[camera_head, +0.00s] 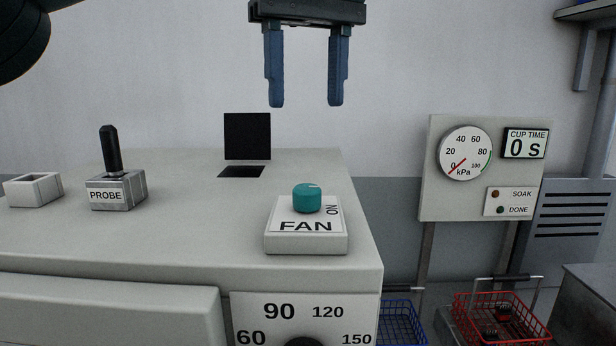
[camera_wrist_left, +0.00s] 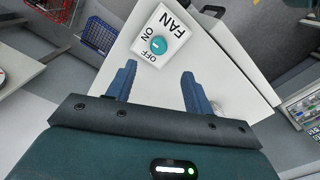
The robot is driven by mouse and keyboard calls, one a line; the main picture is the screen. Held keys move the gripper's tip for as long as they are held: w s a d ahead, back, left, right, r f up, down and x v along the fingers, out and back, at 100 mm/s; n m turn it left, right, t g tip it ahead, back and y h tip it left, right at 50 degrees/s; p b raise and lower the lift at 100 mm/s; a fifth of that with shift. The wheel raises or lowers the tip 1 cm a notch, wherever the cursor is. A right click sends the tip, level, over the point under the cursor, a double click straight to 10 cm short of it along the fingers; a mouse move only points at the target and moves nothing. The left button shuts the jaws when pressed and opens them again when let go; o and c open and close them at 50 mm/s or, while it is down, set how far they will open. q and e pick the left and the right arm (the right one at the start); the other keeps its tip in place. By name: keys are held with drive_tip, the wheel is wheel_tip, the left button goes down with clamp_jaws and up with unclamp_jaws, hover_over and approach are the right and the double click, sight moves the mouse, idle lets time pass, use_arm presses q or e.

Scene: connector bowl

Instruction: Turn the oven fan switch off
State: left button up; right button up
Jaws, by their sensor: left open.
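The fan switch is a teal round knob (camera_head: 307,198) on a pale block labelled FAN (camera_head: 306,244), on top of the white oven (camera_head: 190,238). ON is printed to the knob's right. A small white mark on the knob's top lies toward its right and back. In the left wrist view the knob (camera_wrist_left: 158,45) shows with FAN, ON and OFF around it; its mark is too small to read there. My left gripper (camera_head: 306,104) is open and empty, above the knob, fingers pointing down, apart from it. It also shows in the wrist view (camera_wrist_left: 158,69). My right gripper is not in view.
A PROBE lever (camera_head: 111,155) and a small open box (camera_head: 33,190) stand left on the oven top. A black upright flap (camera_head: 247,136) stands behind the knob. A gauge panel (camera_head: 428,185) and red basket (camera_head: 466,318) are at right. Space around the knob is clear.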

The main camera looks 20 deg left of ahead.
sight(307, 187)
use_arm(q)
wheel_tip(307, 187, down, 11)
drive_tip(key=shift+f, duration=0.1)
idle(0.5)
drive_tip(key=c, duration=1)
